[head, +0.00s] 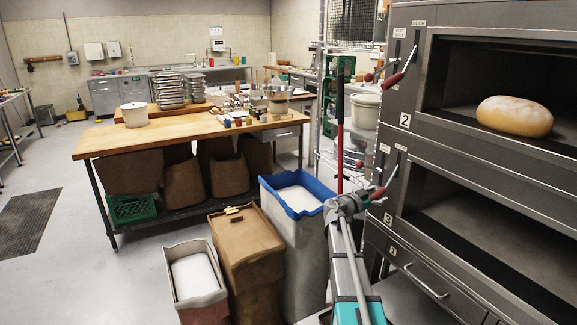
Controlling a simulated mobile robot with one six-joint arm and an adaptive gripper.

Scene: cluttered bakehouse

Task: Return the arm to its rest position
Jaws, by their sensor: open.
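I cannot make out my arm or my gripper in the head view, so its pose and what is around it cannot be told. A grey metal assembly (346,206) with long pale rods and a teal part stands at the bottom, right of centre. I cannot tell for certain what it is.
The deck oven (408,220) fills the right side, with projecting handles and a loaf (515,116) in its upper chamber. A blue-rimmed bin (299,240), a brown bin (247,255) and a smaller bin (194,275) stand before the wooden table (175,135).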

